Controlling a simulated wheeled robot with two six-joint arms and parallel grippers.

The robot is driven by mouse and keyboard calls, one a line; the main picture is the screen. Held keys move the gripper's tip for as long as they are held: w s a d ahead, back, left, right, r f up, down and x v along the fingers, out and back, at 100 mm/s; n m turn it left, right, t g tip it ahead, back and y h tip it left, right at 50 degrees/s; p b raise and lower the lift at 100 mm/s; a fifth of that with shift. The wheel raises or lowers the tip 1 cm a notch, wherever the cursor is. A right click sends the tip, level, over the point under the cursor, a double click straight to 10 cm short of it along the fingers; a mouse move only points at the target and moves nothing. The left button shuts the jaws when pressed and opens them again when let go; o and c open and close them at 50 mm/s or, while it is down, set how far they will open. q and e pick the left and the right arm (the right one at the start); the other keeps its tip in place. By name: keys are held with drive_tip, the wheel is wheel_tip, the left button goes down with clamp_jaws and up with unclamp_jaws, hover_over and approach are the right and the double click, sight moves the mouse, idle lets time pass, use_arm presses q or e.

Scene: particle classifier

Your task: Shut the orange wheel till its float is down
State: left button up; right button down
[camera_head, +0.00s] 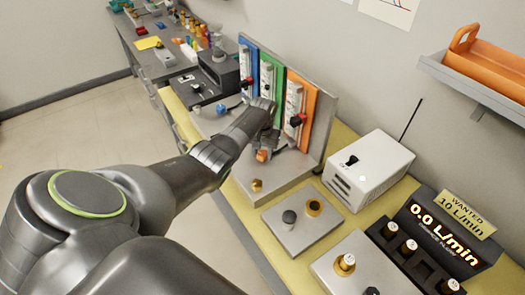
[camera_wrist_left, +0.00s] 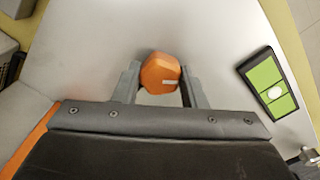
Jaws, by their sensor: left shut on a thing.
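The orange wheel (camera_wrist_left: 160,73) is a faceted knob with a pale mark, on a pale metal plate in the left wrist view. It shows in the head view (camera_head: 262,155) beside my gripper. My left gripper (camera_wrist_left: 158,82) has one finger on each side of the wheel and is shut on it. The orange panel (camera_head: 306,108) carries a white gauge (camera_head: 291,108) with a red and black piece (camera_head: 297,121) partway down. I cannot make out the float's height. My right gripper is not in view.
Blue (camera_head: 247,60) and green (camera_head: 276,75) panels stand left of the orange one. A white box (camera_head: 367,170) with an antenna stands to the right. A display (camera_head: 442,231) reads 0.0 L/min below a sign (camera_head: 463,212) reading WANTED 10 L/min.

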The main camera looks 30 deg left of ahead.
use_arm(q)
drive_tip(key=m, duration=0.2)
drive_tip(key=shift+r+m, duration=0.1)
drive_tip(key=shift+m, duration=0.3)
drive_tip(key=m, duration=0.3)
drive_tip(key=shift+m+p, duration=0.3)
drive_tip(key=shift+p, duration=0.05)
drive_tip(key=m, duration=0.3)
drive_tip(key=shift+m, duration=0.3)
drive_tip(key=m, duration=0.3)
drive_tip(key=shift+m, duration=0.4)
drive_tip(key=m, duration=1.1)
drive_tip(key=shift+b, duration=0.35)
drive_tip(key=shift+w+m, duration=0.1)
drive_tip(key=shift+m, duration=0.3)
drive_tip(key=o, duration=1)
